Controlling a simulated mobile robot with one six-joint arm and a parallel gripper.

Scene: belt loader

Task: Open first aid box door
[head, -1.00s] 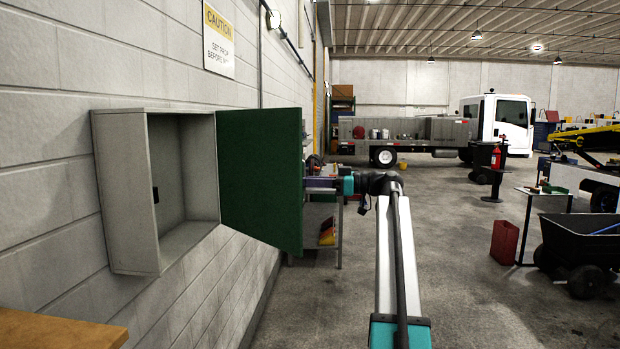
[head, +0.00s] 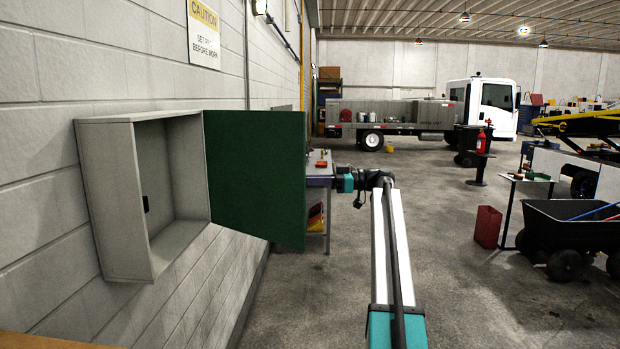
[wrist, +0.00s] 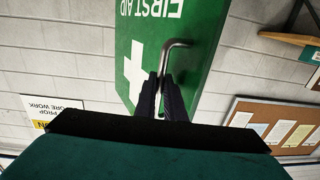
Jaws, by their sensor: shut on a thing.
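The first aid box (head: 118,210) is a grey, empty cabinet on the block wall at the left of the head view. Its green door (head: 255,178) stands wide open, swung out from the box's right side. In the wrist view the door (wrist: 205,45) shows upside-down "FIRST AID" lettering, a white cross and a bent metal handle (wrist: 176,44). My gripper (wrist: 164,98) is shut on the handle, with its dark fingers on either side of the bar. In the head view the gripper's fingers are hidden behind the door.
A workbench (head: 321,183) stands behind the door along the wall. A wooden surface (head: 40,340) juts in at lower left. A black cart (head: 568,235) and a red can (head: 487,227) are at right. Open floor lies between. A notice board (wrist: 275,128) shows in the wrist view.

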